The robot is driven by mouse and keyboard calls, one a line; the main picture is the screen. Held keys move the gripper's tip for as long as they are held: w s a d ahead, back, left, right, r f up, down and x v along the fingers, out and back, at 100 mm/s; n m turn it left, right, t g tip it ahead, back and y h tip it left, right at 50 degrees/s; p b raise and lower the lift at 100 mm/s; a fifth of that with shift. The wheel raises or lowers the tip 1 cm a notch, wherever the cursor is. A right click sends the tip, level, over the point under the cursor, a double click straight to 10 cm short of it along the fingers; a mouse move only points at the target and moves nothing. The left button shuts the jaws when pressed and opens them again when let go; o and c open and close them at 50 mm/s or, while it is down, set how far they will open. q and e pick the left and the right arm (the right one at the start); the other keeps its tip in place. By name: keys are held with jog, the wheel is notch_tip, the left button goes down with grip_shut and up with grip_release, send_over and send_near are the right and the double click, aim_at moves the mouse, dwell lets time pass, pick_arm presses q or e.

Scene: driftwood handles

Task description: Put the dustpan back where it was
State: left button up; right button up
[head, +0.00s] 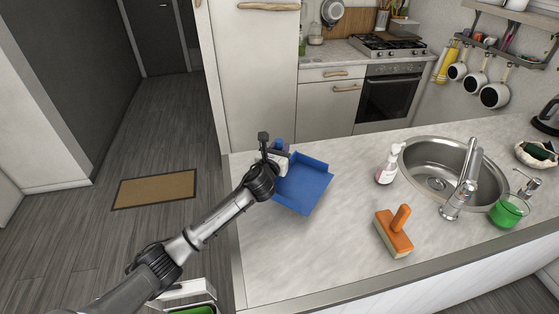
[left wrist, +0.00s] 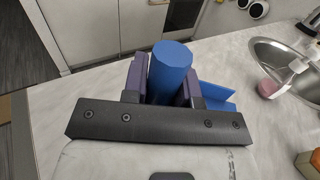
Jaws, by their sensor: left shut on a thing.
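The blue dustpan (head: 304,186) is at the left end of the marble-look counter (head: 341,239), its flat pan facing up. My left gripper (head: 276,148) is at the dustpan's back left corner, shut on its handle. In the left wrist view the round blue handle (left wrist: 172,70) stands between the two purple-grey fingers of the left gripper (left wrist: 164,84). Part of the pan (left wrist: 217,96) shows behind the right finger. I cannot tell whether the pan touches the counter. My right gripper is not in view.
The counter between dustpan and brush is clear. A doormat (head: 154,189) lies on the floor at left.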

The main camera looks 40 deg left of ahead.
pick_arm(q)
jog(key=shift+a+f, duration=0.15)
jog(key=shift+a, duration=0.1)
jog(key=shift+d+f+b, duration=0.1)
jog(key=shift+f+b, duration=0.45)
jog(key=shift+f, duration=1.5)
jog(key=o, duration=0.9)
jog(key=shift+s, duration=0.2)
jog(key=p+v, duration=0.1)
jog(key=v, duration=1)
jog(key=shift+s+d, duration=0.15)
jog(key=shift+s, duration=0.1)
